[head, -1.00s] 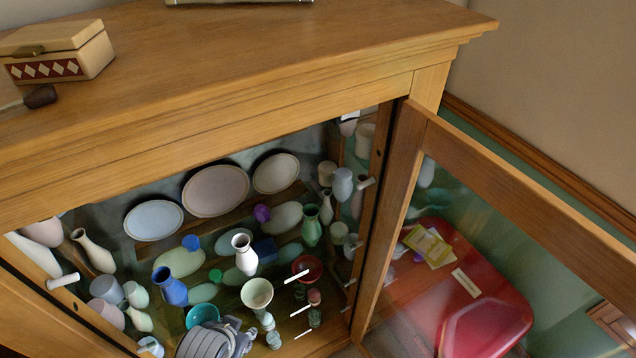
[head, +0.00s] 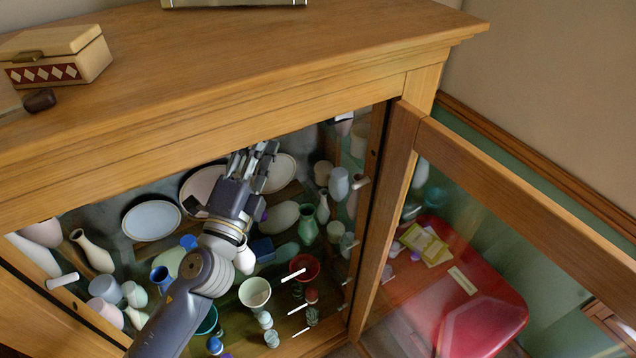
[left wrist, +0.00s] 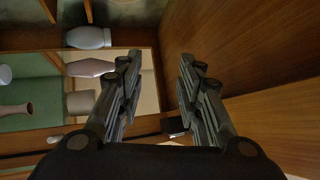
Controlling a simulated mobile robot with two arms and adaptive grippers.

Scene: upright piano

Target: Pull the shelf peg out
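My left gripper (head: 256,150) reaches up into the open cabinet, in front of the standing plates. Its fingers are spread and empty in the left wrist view (left wrist: 160,62). A pale shelf peg (head: 361,182) sticks out at the cabinet's right side, to the right of and apart from the gripper. Another pale peg (head: 62,281) sticks out at the left side. Thin white pegs (head: 293,275) show lower right. A small dark block (left wrist: 175,127) with a white part lies beyond the fingers in the left wrist view; I cannot tell what it is. My right gripper is not in view.
Several vases, such as a green one (head: 308,222), and plates (head: 151,220) crowd the cabinet around my arm. The glass door (head: 520,210) stands open at right. The cabinet top (head: 260,60) overhangs the opening and carries a box (head: 58,55).

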